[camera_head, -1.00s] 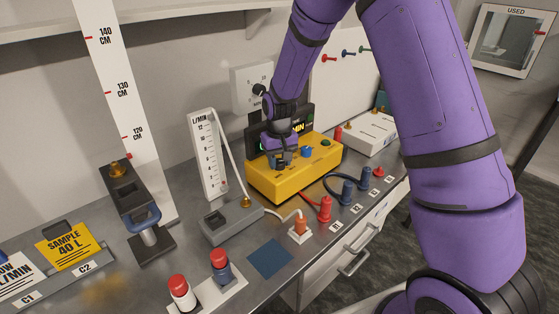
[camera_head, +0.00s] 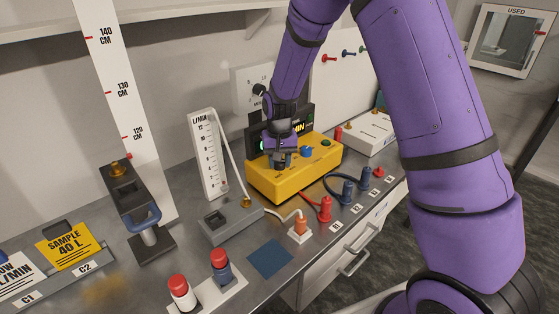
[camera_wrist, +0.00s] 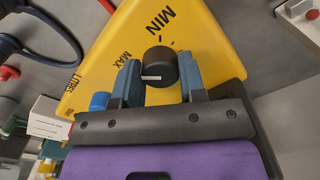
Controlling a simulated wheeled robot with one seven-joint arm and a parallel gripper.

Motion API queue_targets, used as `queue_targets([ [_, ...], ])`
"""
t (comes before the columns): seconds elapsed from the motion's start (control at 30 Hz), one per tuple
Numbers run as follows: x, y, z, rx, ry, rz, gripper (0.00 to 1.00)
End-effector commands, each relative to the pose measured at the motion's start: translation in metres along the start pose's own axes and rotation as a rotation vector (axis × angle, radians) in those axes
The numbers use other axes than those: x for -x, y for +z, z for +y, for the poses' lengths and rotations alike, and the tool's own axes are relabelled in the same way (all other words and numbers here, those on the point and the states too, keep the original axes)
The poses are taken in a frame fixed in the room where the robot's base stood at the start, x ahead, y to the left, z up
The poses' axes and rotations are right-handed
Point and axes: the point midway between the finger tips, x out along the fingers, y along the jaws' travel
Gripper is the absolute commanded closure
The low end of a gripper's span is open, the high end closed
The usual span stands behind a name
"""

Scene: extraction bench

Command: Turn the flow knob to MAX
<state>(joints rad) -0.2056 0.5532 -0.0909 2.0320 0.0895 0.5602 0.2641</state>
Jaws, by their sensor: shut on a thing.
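The flow knob (camera_wrist: 163,66) is a black round knob with a white pointer line, on the yellow box (camera_wrist: 205,35). MIN is printed above it and MAX to its left in the wrist view. The pointer line points left, toward the MAX side; I cannot tell whether it lines up exactly. My gripper (camera_wrist: 160,82) is shut on the knob, one blue-grey finger on each side. In the head view the yellow box (camera_head: 315,162) stands on the bench and my gripper (camera_head: 281,163) reaches down onto its top, hiding the knob.
A dark display (camera_head: 300,127) stands behind the box. A flow gauge (camera_head: 209,150) and a grey block (camera_head: 228,222) stand to the left. A white box (camera_head: 368,133) is to the right.

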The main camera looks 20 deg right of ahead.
Motion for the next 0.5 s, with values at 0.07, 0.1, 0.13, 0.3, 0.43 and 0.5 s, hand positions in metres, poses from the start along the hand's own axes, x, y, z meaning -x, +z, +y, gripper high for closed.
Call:
queue_targets([
  [0.07,0.0009,-0.001,-0.0002,-0.001,-0.001,0.003,0.51],
  [0.1,0.0009,-0.0009,-0.0002,-0.001,-0.001,0.003,0.42],
  [0.13,0.0008,-0.0008,-0.0002,-0.001,-0.001,0.003,0.37],
  [0.3,0.0004,-0.0004,-0.0001,0.0,-0.001,0.001,0.37],
  [0.43,0.0015,-0.0004,-0.0001,0.0,-0.001,0.001,0.37],
  [0.5,0.0055,-0.0005,-0.0002,0.0,-0.001,0.002,0.37],
])
